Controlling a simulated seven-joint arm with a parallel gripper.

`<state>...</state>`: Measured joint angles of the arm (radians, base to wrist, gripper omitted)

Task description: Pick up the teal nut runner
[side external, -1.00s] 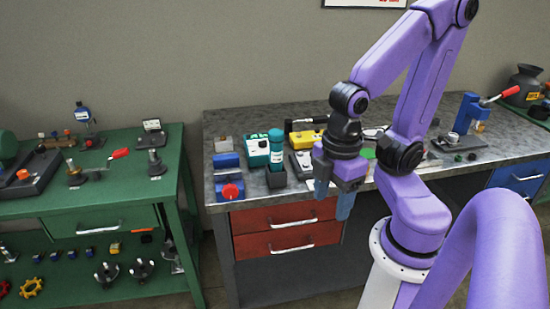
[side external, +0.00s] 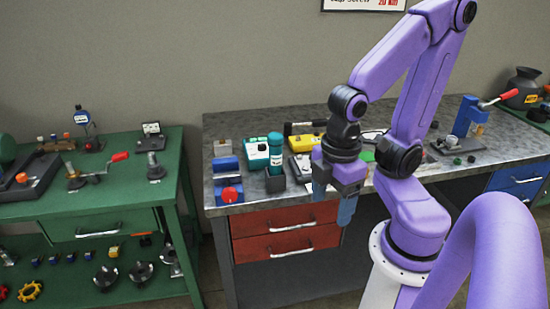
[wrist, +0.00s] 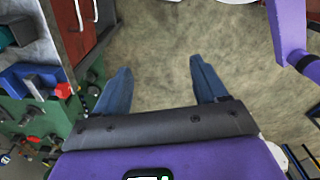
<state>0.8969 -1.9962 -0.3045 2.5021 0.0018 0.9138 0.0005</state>
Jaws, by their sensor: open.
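The teal nut runner (side external: 276,148) stands upright in a dark grey holder (side external: 275,183) near the front edge of the metal-topped bench. My gripper (side external: 334,205) hangs to the right of it, in front of the bench edge, pointing down with its blue fingers apart. It is empty and clear of the nut runner. In the wrist view, my gripper (wrist: 163,82) shows its two fingers spread over bare floor. I cannot make out the nut runner in the wrist view.
A blue vise with a red knob (side external: 229,190) stands left of the holder. A teal box (side external: 256,153) and a yellow device (side external: 305,142) stand close behind. Red drawers (side external: 288,229) are below the bench edge. A green bench (side external: 110,200) is at left.

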